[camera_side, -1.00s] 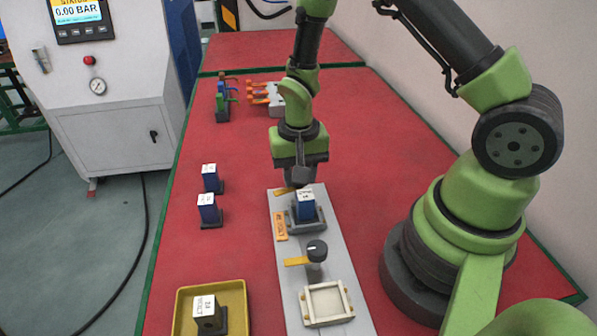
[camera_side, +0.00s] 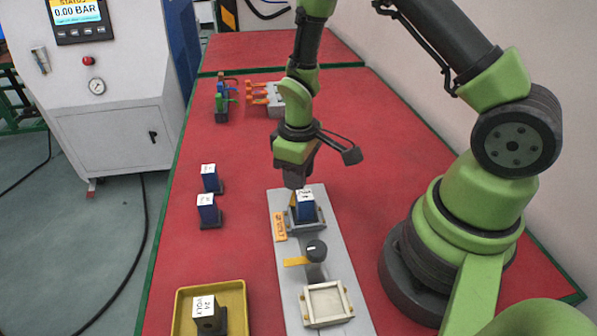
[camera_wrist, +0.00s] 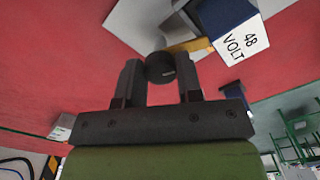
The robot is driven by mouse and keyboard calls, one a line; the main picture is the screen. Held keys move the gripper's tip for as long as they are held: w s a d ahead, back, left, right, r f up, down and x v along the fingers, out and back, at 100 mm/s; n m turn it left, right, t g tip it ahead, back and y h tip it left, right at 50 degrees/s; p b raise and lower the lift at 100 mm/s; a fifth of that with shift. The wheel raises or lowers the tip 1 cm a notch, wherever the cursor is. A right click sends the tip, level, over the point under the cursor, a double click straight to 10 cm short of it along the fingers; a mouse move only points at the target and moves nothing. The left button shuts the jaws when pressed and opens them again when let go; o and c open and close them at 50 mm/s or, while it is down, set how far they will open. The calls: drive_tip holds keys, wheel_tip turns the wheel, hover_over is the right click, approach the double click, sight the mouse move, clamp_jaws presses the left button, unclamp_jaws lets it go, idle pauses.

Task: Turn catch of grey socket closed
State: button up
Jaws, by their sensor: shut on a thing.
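The grey socket (camera_side: 308,226) sits on the light metal plate, with a blue block (camera_side: 307,213) standing in it. The block's white face reads "48 VOLT" in the wrist view (camera_wrist: 242,42). The socket's catch has a black round knob (camera_wrist: 160,67) and a yellow lever (camera_wrist: 187,45). In the wrist view the lever reaches from the knob to the block's side. My gripper (camera_side: 295,185) points down at the far end of the socket. In the wrist view its fingers (camera_wrist: 160,75) are shut on the knob, one on each side. The side view mostly hides the knob.
A second catch (camera_side: 316,250) with a yellow lever pointing left and a cream socket (camera_side: 327,303) are nearer on the plate. Two blue blocks (camera_side: 207,210) stand left. A yellow tray (camera_side: 240,288) holds another block. Coloured parts (camera_side: 268,97) stand at the back. Red table between is clear.

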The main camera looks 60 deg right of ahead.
drive_tip(key=shift+s+n, duration=0.1)
drive_tip(key=shift+n, duration=2.1)
drive_tip(key=o, duration=0.9)
wheel_tip(320, 180, up, 10)
